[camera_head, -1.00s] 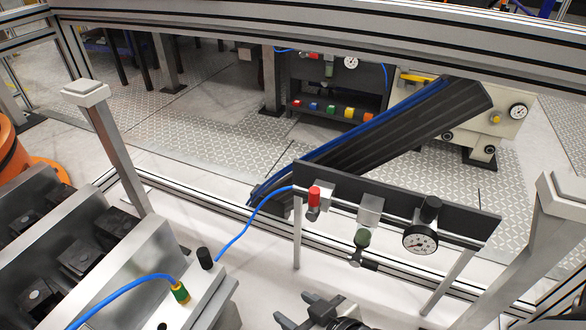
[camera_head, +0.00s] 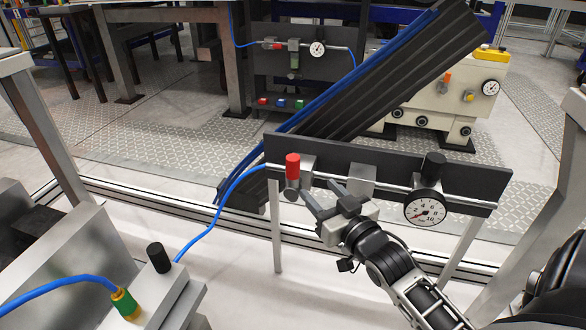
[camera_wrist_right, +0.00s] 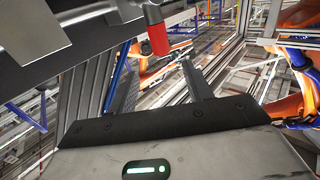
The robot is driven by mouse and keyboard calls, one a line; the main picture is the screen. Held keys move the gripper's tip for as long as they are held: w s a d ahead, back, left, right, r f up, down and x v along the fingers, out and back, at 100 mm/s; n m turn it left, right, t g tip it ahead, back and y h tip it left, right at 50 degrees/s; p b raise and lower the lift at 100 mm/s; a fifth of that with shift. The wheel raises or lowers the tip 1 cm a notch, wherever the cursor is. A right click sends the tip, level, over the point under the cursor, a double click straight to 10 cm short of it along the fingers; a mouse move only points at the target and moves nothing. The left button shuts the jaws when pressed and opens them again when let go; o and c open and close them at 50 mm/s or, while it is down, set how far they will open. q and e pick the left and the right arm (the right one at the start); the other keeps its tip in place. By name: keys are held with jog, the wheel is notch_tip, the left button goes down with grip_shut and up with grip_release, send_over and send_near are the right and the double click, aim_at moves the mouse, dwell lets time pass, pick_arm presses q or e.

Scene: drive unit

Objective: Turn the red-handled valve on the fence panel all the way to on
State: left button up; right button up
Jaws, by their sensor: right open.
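The red-handled valve (camera_head: 293,166) sits near the left end of the dark fence panel (camera_head: 470,183), with its red handle upright. A blue hose meets the pipe just left of it. My right gripper (camera_head: 321,194) is open and empty, just below and right of the valve, with its fingers pointing up and left towards it. No contact with the handle shows. In the right wrist view the red handle (camera_wrist_right: 158,38) hangs at the top centre, beyond the gripper body. My left gripper is out of view.
A pressure gauge (camera_head: 425,208) with a black knob (camera_head: 433,168) is at the panel's right, close to my right arm. A metal block (camera_head: 362,180) sits mid-panel. The blue hose (camera_head: 220,212) runs down left. A dark conveyor (camera_head: 390,80) slopes behind.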

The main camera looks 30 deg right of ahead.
aim_at(296, 167)
jog(key=w+b, duration=0.1)
jog(key=w, duration=0.6)
jog(key=w+d+b, duration=0.1)
jog(key=w, duration=0.3)
jog(key=shift+w+f+b, duration=0.1)
jog(key=shift+w+b, duration=0.15)
jog(key=shift+b, duration=0.1)
jog(key=shift+w, duration=0.55)
grip_shut()
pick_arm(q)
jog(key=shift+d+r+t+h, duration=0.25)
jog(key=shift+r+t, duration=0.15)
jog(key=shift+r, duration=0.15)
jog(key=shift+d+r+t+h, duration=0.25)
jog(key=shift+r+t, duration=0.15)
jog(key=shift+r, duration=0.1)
